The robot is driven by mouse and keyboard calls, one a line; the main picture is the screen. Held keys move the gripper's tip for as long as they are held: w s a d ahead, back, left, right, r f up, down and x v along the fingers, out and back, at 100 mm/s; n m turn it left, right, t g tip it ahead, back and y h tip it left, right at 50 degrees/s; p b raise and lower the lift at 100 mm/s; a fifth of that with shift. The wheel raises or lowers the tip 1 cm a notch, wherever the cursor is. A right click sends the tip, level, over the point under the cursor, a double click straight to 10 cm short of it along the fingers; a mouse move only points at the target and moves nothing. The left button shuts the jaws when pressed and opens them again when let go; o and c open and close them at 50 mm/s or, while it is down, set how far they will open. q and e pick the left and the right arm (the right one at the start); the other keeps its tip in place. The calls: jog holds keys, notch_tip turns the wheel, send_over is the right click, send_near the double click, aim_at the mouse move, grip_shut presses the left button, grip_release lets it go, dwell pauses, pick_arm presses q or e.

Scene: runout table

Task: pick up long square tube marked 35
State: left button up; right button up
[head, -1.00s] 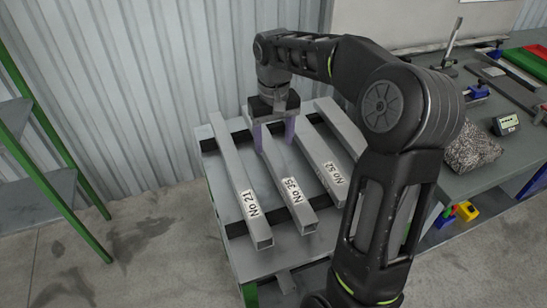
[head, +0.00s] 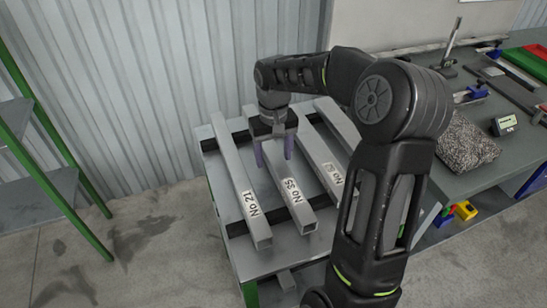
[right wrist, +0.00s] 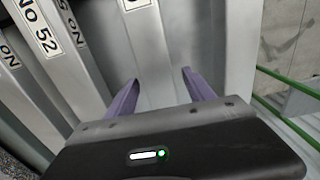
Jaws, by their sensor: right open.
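The long square tube marked 35 (head: 293,203) lies on the table between the tube marked 21 (head: 249,204) and the tube marked 52 (head: 325,165). Its far part passes under my right gripper (head: 273,162). That gripper is open and empty, its two purple fingers pointing down, one toward each side of the tube. In the right wrist view a grey tube (right wrist: 157,45) runs between the open fingers (right wrist: 158,80); its label is cut off at the top edge. I cannot tell how far the fingertips reach down beside it. My left gripper is not in view.
The tubes rest across dark strips on the grey table (head: 240,262), with narrow gaps between them. A corrugated wall (head: 130,80) stands behind. A green-framed shelf (head: 50,190) is at left. A bench with tools and a speckled block (head: 468,145) is at right.

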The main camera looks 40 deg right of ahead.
dwell(0.3)
grip_shut()
dwell(0.6)
